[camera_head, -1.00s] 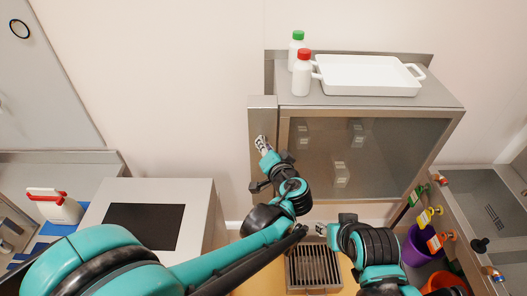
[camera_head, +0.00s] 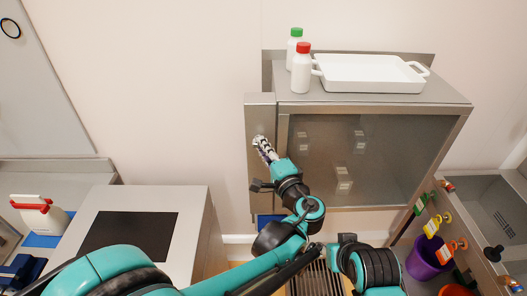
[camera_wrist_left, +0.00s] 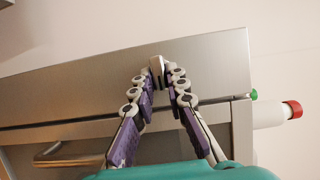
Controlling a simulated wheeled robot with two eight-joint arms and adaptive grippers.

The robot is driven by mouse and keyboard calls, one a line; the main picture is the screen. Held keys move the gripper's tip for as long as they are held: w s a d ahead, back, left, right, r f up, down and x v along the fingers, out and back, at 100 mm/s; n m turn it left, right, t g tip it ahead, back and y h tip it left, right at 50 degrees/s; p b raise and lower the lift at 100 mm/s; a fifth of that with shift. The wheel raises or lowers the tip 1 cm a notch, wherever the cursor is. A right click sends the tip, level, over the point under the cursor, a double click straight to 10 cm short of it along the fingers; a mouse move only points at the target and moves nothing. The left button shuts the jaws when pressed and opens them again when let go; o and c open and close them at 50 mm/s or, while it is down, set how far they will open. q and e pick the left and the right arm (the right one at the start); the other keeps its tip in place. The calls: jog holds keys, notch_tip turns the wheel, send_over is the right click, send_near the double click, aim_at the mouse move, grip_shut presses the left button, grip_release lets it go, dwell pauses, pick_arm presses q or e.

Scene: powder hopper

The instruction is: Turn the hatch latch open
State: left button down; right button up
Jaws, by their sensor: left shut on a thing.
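The steel cabinet (camera_head: 261,180) with a dark glass front (camera_head: 400,165) stands at the centre right of the head view. My left gripper (camera_head: 260,143) is at the narrow left strip of its front. In the left wrist view, the fingers of my left gripper (camera_wrist_left: 160,78) close around a small upright metal latch piece (camera_wrist_left: 157,67) on the steel face. Its top end shows between the fingertips; the rest is hidden. In the head view the fingers cover the latch. My right gripper (camera_head: 347,239) is low at the centre, away from the cabinet front; its fingers are unclear.
A white dish (camera_head: 368,75), a green-capped bottle (camera_head: 295,47) and a red-capped bottle (camera_head: 301,72) stand on the cabinet. A metal bar handle (camera_wrist_left: 70,155) shows in the wrist view. A purple bucket (camera_head: 428,258) and colour-tagged handles (camera_head: 432,228) are at right.

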pick_arm(q)
jog(key=shift+w+r, duration=0.1)
jog(key=shift+r, duration=0.05)
pick_arm(e)
jog(key=shift+f, duration=0.2)
pick_arm(q)
jog(key=c, duration=1.5)
grip_release()
jog(key=shift+c, duration=0.2)
jog(key=shift+w+a, duration=0.1)
pick_arm(e)
jog(key=shift+w, duration=0.1)
